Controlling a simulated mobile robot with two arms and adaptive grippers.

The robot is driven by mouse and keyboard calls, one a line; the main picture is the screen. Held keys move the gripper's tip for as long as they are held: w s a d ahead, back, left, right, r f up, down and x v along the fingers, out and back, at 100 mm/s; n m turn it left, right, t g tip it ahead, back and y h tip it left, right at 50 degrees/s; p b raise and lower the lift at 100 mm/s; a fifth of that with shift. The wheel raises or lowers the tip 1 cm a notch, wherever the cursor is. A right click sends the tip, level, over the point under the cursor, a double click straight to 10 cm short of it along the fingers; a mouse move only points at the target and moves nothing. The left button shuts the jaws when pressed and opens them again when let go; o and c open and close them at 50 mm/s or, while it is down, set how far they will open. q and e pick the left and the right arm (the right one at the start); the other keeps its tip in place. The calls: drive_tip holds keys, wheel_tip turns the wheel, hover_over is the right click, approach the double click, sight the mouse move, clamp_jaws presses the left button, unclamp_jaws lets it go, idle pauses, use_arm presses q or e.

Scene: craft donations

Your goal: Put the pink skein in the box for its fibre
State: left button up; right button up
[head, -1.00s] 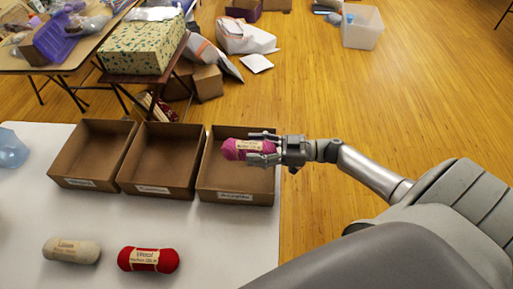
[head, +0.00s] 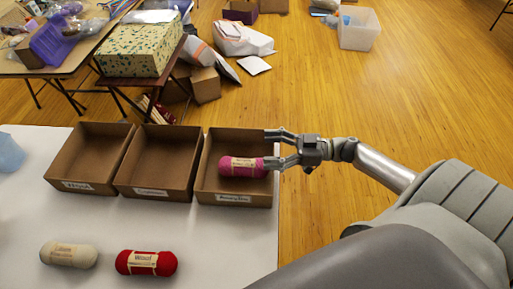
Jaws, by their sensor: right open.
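The pink skein (head: 228,167) with a pale label lies in the rightmost brown box (head: 235,198). My right gripper (head: 268,148) is open at that box's right wall, its fingers apart. One fingertip is very near the skein's right end; I cannot tell if they touch. The middle box (head: 152,192) and the left box (head: 78,186) are empty. Each box has a white label on its front; the left one seems to read "Wool", the others are too small to read surely. My left gripper is not in view.
A cream skein (head: 69,254) and a red skein (head: 146,262) lie on the white table (head: 215,240) in front of the boxes. A pale blue object (head: 8,153) stands at the left edge. Cluttered tables (head: 60,62) stand behind. The floor at right is open.

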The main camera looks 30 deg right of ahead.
drive_tip(key=v, duration=0.7)
drive_tip(key=shift+b, duration=0.45)
drive_tip(key=w+d+f+m+t+h, duration=0.1)
drive_tip(key=d+f+m+t+h, duration=0.35)
drive_tip(key=f, duration=0.45)
drive_tip(key=s+f+m+g+h, duration=0.2)
drive_tip(key=s+f+h, duration=0.2)
drive_tip(key=f, duration=0.8)
drive_tip(key=s+f+m+g+h, duration=0.25)
drive_tip(key=s+f+h, duration=0.2)
drive_tip(key=f, duration=0.65)
drive_tip(key=s+a+f+g, duration=0.4)
drive_tip(key=s+a+f, duration=0.5)
drive_tip(key=s, duration=0.3)
drive_tip(key=s+a+f+g+h, duration=0.1)
drive_tip(key=s+a+f+g, duration=0.4)
drive_tip(key=s+a+f, duration=0.4)
drive_tip(key=s, duration=0.4)
drive_tip(key=shift+n, duration=0.3)
